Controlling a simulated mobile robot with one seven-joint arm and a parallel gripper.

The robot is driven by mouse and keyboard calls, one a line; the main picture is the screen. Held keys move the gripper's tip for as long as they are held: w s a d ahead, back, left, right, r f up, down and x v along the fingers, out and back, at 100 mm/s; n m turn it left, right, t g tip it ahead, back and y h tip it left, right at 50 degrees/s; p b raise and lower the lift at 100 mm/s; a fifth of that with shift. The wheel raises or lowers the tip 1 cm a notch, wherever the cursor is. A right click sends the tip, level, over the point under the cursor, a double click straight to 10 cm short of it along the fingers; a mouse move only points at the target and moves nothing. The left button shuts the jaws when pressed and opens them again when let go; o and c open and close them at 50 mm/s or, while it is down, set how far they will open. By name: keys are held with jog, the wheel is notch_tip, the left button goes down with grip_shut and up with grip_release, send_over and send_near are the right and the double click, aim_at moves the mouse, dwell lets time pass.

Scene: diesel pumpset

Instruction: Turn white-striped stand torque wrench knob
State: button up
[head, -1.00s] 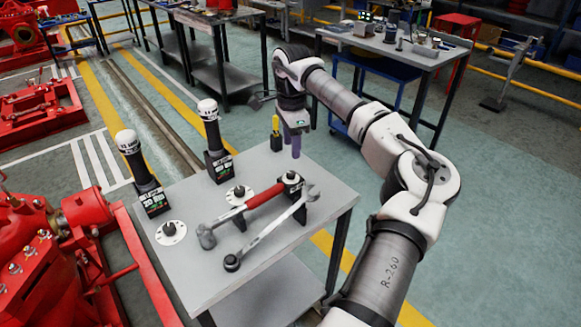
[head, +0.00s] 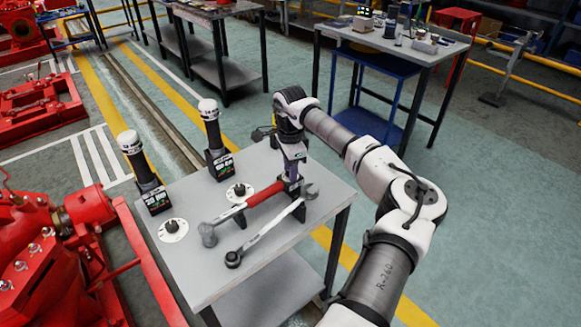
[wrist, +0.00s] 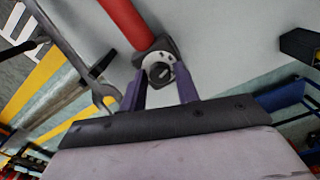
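A red-handled torque wrench (head: 264,194) lies across the grey table, its head end at the left. Its right end meets a small dark block (head: 294,187), which seems to be its stand; I cannot make out the white stripes. In the wrist view the red handle (wrist: 124,20) ends at a dark housing with a pale round dial and a dark knob (wrist: 158,72). My gripper (wrist: 160,84) is open, its purple fingers on either side of the knob with a small gap showing. In the head view my gripper (head: 292,174) points down just above the block.
A silver wrench (head: 268,226) lies just in front of the red one. Two dark upright tools with white caps (head: 144,170) (head: 214,138) stand in holders at the left and back. Two white discs (head: 173,230) (head: 240,192) lie on the table (head: 215,275). Red machinery (head: 40,255) stands at the left.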

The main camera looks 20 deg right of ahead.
jog(key=c, duration=0.6)
jog(key=m+b, duration=0.1)
jog(key=m, duration=0.1)
jog(key=shift+m+b, duration=0.35)
jog(key=shift+m, duration=0.05)
jog(key=shift+m+b, duration=0.75)
jog(key=shift+m, duration=1.15)
jog(key=o, duration=1)
